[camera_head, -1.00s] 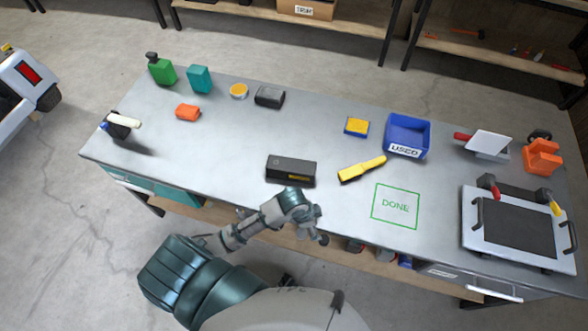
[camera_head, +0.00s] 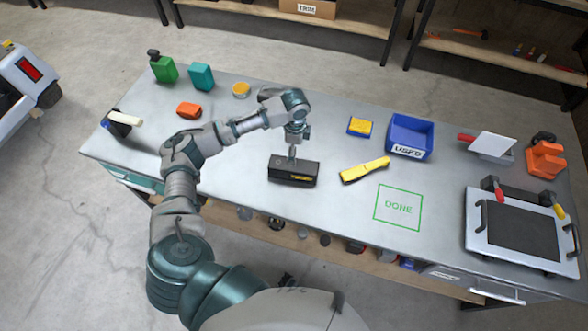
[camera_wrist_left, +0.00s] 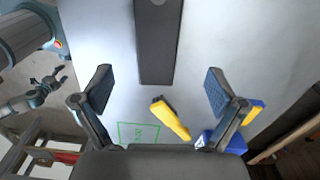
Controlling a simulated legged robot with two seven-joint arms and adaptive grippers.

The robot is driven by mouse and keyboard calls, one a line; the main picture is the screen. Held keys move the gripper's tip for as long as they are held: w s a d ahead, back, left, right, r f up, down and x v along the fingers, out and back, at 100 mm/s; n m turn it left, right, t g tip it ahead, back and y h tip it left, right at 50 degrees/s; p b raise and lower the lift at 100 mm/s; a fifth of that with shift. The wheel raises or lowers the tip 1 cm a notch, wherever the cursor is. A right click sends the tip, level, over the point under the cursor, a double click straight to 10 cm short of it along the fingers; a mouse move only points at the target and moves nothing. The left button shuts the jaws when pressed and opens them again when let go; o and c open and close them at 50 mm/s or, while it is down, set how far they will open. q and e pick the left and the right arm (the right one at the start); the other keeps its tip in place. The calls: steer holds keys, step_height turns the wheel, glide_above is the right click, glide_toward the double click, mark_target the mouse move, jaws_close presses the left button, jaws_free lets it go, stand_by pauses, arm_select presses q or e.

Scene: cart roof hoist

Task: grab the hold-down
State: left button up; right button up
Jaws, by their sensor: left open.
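No part is marked as a hold-down; I cannot tell for sure which thing it is. A long black box (camera_head: 293,170) with a yellow label lies near the front edge of the bench, below my left gripper (camera_head: 292,154). In the left wrist view my left gripper (camera_wrist_left: 158,80) is open and empty. Its fingers are spread wide, and the black box (camera_wrist_left: 157,40) lies lengthwise beyond the gap between them. My right gripper (camera_wrist_left: 40,94) shows small at the left of the wrist view, over the floor; its jaws are too small to judge.
A yellow tool (camera_head: 365,169) lies right of the box. Beyond are a blue USED bin (camera_head: 409,136) and a yellow-blue block (camera_head: 360,126). A green DONE square (camera_head: 398,207) is bare. A framed panel (camera_head: 520,229) lies at the right, near an orange part (camera_head: 545,159).

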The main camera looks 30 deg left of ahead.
mark_target(294, 169)
arm_select(q)
step_height(294, 169, down, 7)
steer(key=shift+a+f+b, duration=0.1)
steer(key=shift+b, duration=0.25)
steer(key=f, duration=0.4)
steer(key=shift+s+f+b, duration=0.25)
steer(key=shift+f+b, duration=0.05)
steer(key=shift+f, duration=0.55)
steer(key=c, duration=1.4)
arm_select(e)
steer(key=w+r, duration=0.1)
steer(key=w+a+r, duration=0.1)
steer(key=w, duration=0.1)
steer(key=shift+w, duration=0.1)
